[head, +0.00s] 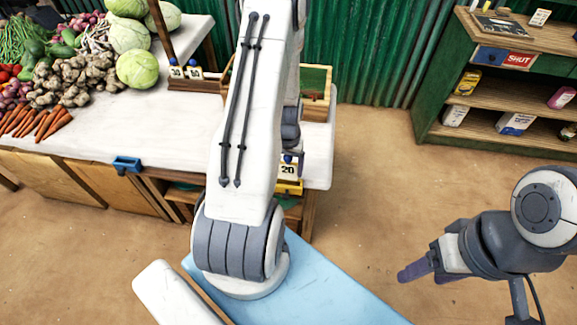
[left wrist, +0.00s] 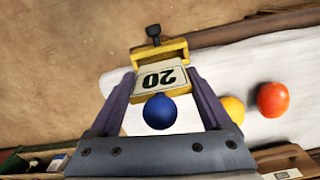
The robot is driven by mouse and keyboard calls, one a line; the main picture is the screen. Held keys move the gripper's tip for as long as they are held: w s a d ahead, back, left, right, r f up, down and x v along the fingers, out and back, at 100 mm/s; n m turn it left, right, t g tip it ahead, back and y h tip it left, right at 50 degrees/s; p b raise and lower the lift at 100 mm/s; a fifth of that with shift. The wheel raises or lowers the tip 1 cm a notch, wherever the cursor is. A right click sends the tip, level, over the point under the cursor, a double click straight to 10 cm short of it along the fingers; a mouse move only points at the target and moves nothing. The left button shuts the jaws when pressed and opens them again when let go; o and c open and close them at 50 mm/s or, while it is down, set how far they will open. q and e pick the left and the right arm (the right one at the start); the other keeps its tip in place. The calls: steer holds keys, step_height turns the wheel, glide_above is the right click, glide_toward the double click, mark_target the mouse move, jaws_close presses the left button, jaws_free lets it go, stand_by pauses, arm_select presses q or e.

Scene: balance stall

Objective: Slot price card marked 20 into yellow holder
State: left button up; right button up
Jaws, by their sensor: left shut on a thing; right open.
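The price card marked 20 (head: 288,170) is white with black digits and a blue ball knob (left wrist: 160,111). My left gripper (left wrist: 160,83) is shut on this card; its fingers lie on either side in the left wrist view. The card's lower edge meets the yellow holder (head: 289,187) at the stall's front edge, also in the left wrist view (left wrist: 160,53). I cannot tell how deep it sits in the slot. In the head view my left arm hides most of that gripper. My right gripper (head: 430,274) is open and empty at the right, over the floor.
A blue holder (head: 127,164) is on the table's (head: 100,138) front edge. A card rack (head: 196,85) stands behind, near vegetables. A tomato (left wrist: 273,99) and a yellow fruit (left wrist: 233,109) lie near the card. A green shelf (head: 500,90) stands at the back right.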

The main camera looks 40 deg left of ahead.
arm_select(q)
steer(key=shift+f, duration=0.15)
stand_by(0.5)
steer(key=shift+f+b, duration=1.1)
steer(key=shift+f, duration=0.25)
steer(key=shift+r, duration=0.1)
